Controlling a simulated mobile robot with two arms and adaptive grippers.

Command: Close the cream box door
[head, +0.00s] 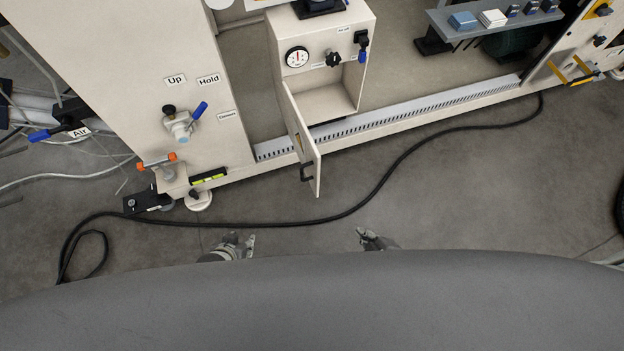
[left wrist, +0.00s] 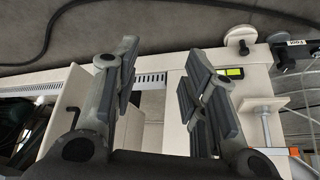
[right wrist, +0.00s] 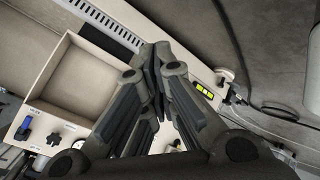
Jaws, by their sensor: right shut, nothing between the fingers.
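The cream box (head: 345,50) stands on the machine frame, with a gauge and a black knob on its upper front. Its door (head: 302,140) hangs open, swung outward toward me, with a dark handle near its free end. The open box interior also shows in the right wrist view (right wrist: 75,78). My left gripper (head: 250,242) is open and empty, below and left of the door, apart from it. My right gripper (head: 362,233) is shut and empty, below and right of the door, also apart. In the right wrist view, its fingers hide part of the machine.
A black cable (head: 400,165) runs across the grey floor between the grippers and the machine. A slotted rail (head: 420,110) lines the machine's lower edge. A cream panel with valves (head: 180,125) stands left of the box. The floor by the door is otherwise clear.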

